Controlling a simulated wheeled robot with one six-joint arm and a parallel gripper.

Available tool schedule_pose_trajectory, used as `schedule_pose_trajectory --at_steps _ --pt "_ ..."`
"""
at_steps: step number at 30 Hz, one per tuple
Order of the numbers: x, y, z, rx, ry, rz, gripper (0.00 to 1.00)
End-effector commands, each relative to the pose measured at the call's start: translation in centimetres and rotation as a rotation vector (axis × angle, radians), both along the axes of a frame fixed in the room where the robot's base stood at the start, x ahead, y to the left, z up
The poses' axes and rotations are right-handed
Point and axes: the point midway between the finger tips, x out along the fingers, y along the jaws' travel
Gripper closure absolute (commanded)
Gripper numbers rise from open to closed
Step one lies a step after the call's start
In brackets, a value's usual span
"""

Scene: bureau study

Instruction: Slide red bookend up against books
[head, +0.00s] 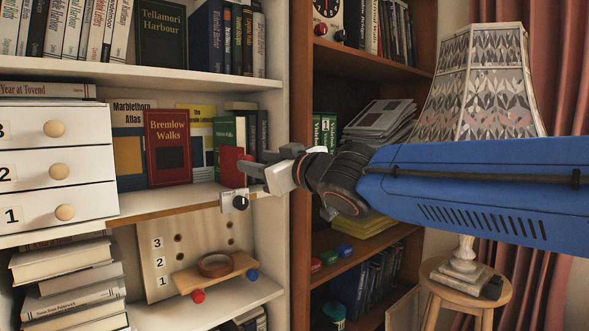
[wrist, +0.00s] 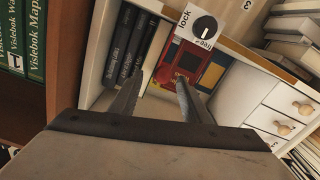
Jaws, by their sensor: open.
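The red bookend (head: 231,166) stands upright on the middle shelf, in front of the lower part of a green book (head: 226,132). Dark upright books (head: 251,128) stand to its right at the shelf's side wall; they also show in the wrist view (wrist: 130,45). My gripper (head: 248,176) reaches in from the right and overlaps the bookend's right edge in the head view. Its fingers are apart in the wrist view (wrist: 160,78), with red surfaces beyond them; I cannot tell bookend from red book there. Contact is not clear, and the bookend's base is hidden.
The red book Bremlow Walks (head: 168,147) stands left of the bookend. A dial (head: 240,202) marked lock and free in the wrist view sits at the shelf's front edge, just below my gripper. White drawers (head: 55,165) stand at left. A lamp (head: 480,85) stands at right.

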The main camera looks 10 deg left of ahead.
Motion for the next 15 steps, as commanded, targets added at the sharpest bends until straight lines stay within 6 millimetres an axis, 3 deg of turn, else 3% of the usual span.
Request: schedule_pose_trajectory --at_steps 15 --pt "-5.5 -6.6 0.1 0.000 -0.004 -0.001 0.57"
